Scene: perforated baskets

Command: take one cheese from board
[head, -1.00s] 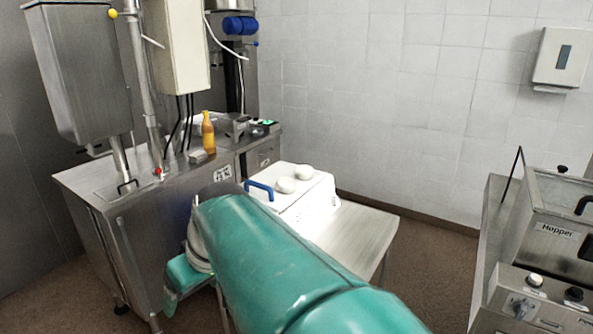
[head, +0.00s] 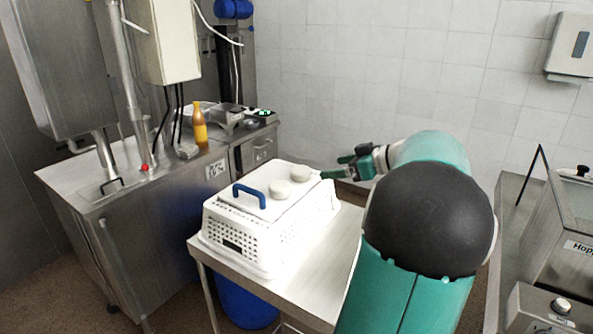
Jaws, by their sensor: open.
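Two white, rounded cheeses, a nearer one (head: 279,189) and a farther one (head: 300,173), lie on a white board (head: 262,213) with a blue handle. The board rests on top of a white perforated basket (head: 235,240). My gripper (head: 333,168) is to the right of the farther cheese, its fingers pointing left. It is open, with a gap between its fingers and nothing visible in it. It appears apart from the cheeses.
The basket stands on a steel table (head: 310,262) with bare room in front and to its right. A steel counter with an orange bottle (head: 199,124) stands at the left. A hopper machine (head: 565,235) stands at the right. A blue container (head: 245,302) is under the table.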

